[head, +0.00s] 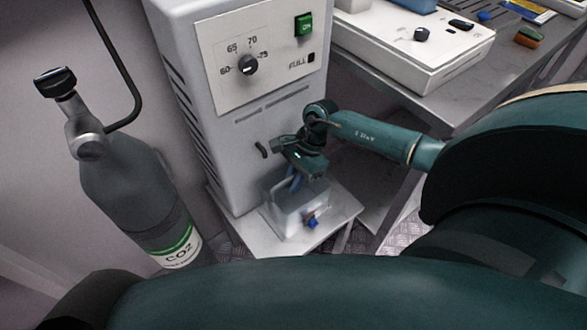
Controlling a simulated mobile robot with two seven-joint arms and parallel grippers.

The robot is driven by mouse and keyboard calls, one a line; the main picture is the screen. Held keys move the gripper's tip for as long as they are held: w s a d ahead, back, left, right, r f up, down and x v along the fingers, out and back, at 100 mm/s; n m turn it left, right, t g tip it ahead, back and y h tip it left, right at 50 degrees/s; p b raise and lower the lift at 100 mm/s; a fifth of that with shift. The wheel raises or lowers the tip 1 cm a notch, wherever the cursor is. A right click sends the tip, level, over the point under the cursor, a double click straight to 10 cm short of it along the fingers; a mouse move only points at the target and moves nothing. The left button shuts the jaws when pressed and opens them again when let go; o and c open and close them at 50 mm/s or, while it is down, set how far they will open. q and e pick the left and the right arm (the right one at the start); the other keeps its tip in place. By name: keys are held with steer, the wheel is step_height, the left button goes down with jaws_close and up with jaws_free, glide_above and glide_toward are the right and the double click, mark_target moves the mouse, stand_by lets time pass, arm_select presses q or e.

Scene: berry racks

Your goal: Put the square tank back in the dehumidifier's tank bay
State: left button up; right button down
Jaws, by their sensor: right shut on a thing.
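The square tank (303,219) is a clear, greyish box with a small blue part low on its front. It is at the foot of the white dehumidifier (190,110), over the pale low stand. My right gripper (293,183) comes down on it from above and is shut on it; the exact grip is small and partly hidden. The tank bay is mostly hidden behind my gripper and the tank. I cannot tell whether the tank touches the stand or is partly inside the bay. My left gripper is out of view.
A grey CO2 cylinder (140,185) with a black knob and hose stands left of the dehumidifier. A metal bench (470,90) with a white device (410,50) is at the upper right. The low stand (333,218) has a little bare room right of the tank.

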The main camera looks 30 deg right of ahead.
steer(key=c, duration=1.5)
jaws_free()
